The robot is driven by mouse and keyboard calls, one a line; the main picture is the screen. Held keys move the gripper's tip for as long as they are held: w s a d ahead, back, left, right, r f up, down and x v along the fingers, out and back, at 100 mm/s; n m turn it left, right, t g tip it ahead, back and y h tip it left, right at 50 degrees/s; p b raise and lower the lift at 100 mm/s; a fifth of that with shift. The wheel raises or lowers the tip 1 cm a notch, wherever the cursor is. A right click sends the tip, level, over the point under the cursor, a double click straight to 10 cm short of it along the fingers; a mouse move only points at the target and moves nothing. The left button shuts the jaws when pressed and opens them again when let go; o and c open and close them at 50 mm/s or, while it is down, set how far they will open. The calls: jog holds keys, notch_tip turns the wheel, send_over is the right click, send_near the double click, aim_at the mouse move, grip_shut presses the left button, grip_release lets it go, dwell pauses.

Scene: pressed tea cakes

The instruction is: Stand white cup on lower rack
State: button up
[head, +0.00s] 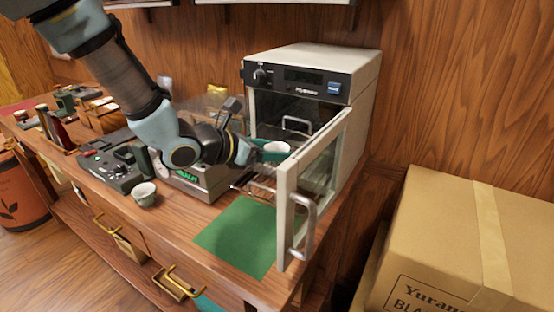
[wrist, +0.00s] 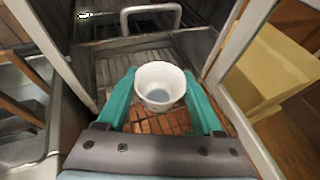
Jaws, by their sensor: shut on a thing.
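The white cup (head: 276,147) is upright between the teal fingers of my gripper (head: 262,153), in front of the oven's open mouth. In the wrist view, my gripper (wrist: 160,104) is shut on the cup (wrist: 160,84), one finger on each side, and the cup looks empty. A lower wire rack (head: 256,185) juts out of the oven below the cup. In the wrist view, thin rack bars (wrist: 122,68) run beneath and beyond the cup. The cup hangs above the rack; the exact gap is hard to tell.
The oven (head: 310,60) has its glass door (head: 291,210) swung open, close to the right of my gripper. A metal handle (head: 297,123) shows inside, higher up. A second cup (head: 145,193) stands on the counter by a scale (head: 200,184). A green mat (head: 238,235) lies clear in front.

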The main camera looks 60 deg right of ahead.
aim_at(269, 163)
notch_tip(269, 163, down, 3)
jog(key=shift+f+p, duration=0.1)
jog(key=shift+p, duration=0.25)
jog(key=shift+f+b, duration=0.2)
jog(key=shift+b, duration=0.15)
jog(key=o, duration=1.4)
jog(key=shift+c, duration=0.2)
jog(key=shift+r, duration=0.15)
jog(key=shift+w+a+r+p, duration=0.1)
jog(key=shift+a+r+p, duration=0.05)
jog(key=shift+p, duration=0.15)
jog(key=b+v, duration=0.2)
jog(key=v, duration=0.9)
jog(key=shift+a+b, duration=0.3)
jog(key=shift+b, duration=0.1)
jog(key=shift+w+r, duration=0.1)
jog(key=shift+w, duration=0.05)
